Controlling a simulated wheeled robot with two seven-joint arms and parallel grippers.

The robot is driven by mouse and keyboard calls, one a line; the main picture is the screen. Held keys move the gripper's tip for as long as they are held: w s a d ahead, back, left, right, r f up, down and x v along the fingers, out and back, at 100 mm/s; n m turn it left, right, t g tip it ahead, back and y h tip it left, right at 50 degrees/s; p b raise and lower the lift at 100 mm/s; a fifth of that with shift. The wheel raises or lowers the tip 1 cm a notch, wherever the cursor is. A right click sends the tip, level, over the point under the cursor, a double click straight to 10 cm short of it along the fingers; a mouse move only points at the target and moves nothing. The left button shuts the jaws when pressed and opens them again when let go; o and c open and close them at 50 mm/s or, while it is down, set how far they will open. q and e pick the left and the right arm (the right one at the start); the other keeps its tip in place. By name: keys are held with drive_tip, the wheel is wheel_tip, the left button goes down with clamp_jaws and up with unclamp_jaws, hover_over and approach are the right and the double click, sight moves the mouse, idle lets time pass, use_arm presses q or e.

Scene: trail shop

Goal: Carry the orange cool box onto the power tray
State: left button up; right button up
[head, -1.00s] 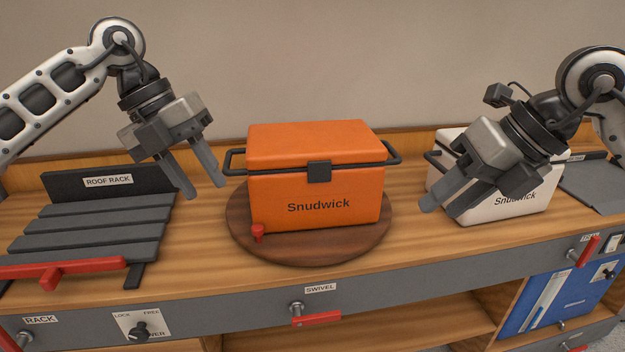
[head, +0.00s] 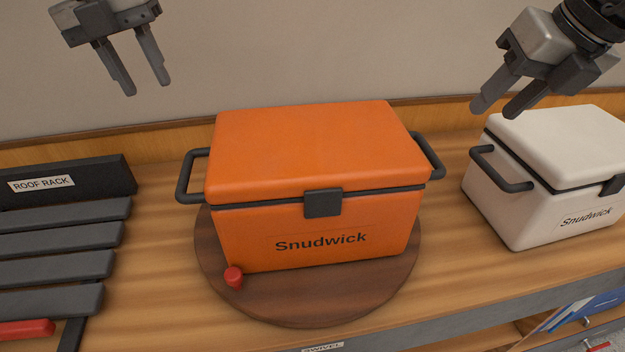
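The orange cool box (head: 318,222) stands upright and closed on a round wooden turntable (head: 335,305), with a dark handle at each end. My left gripper (head: 142,88) is open and empty, above and to the left of the box's left handle (head: 190,177). My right gripper (head: 492,108) is open and empty, above and to the right of the right handle (head: 430,155), near the white cool box. Neither gripper touches the orange box. No power tray is recognisable in the current view.
A white cool box (head: 540,200) stands on the counter at the right. A slatted roof rack (head: 60,240) lies at the left, with a red lever (head: 25,330) at its front. A red peg (head: 233,277) stands at the turntable's front left. The wall is close behind.

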sight(186, 158)
use_arm(q)
drive_tip(key=d+f, duration=0.1)
drive_tip(key=f, duration=0.4)
drive_tip(key=d+f, duration=0.1)
drive_tip(key=f, duration=0.4)
drive_tip(key=d+f, duration=0.1)
drive_tip(key=f, duration=0.4)
drive_tip(key=shift+f, duration=0.3)
use_arm(e)
drive_tip(key=x, duration=1.5)
drive_tip(key=shift+s+a+f, duration=0.1)
drive_tip(key=shift+s+f, duration=0.05)
drive_tip(key=shift+f, duration=0.25)
use_arm(q)
clamp_jaws()
use_arm(e)
clamp_jaws()
use_arm(q)
drive_tip(key=shift+a, duration=0.1)
